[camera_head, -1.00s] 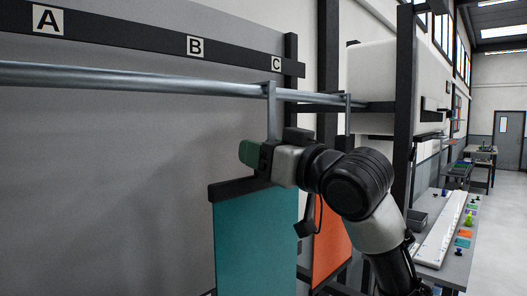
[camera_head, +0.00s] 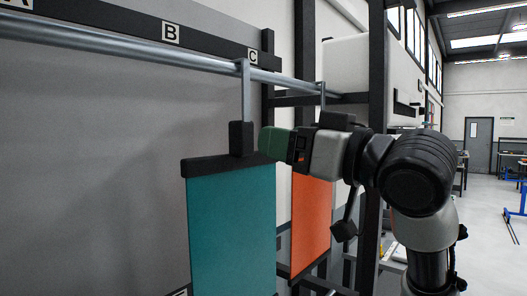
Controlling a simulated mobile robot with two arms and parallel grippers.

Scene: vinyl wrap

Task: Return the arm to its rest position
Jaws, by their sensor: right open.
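My right arm comes in from the lower right, and my right gripper (camera_head: 268,141) points left with its green fingers. It is open and empty, just right of the dark block on the hanger of the teal sheet (camera_head: 232,230), with a small gap seeming to lie between them. The teal sheet hangs upright from a dark top bar (camera_head: 205,167) on a hook over the metal rail (camera_head: 120,48). An orange sheet (camera_head: 311,225) hangs behind it, partly hidden by my arm. My left gripper is out of view.
A grey panel (camera_head: 80,150) stands behind the rail, under a dark strip with labels B (camera_head: 171,32) and C (camera_head: 253,56). Dark posts (camera_head: 376,70) stand close behind my right arm. Open floor (camera_head: 490,235) lies at the far right.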

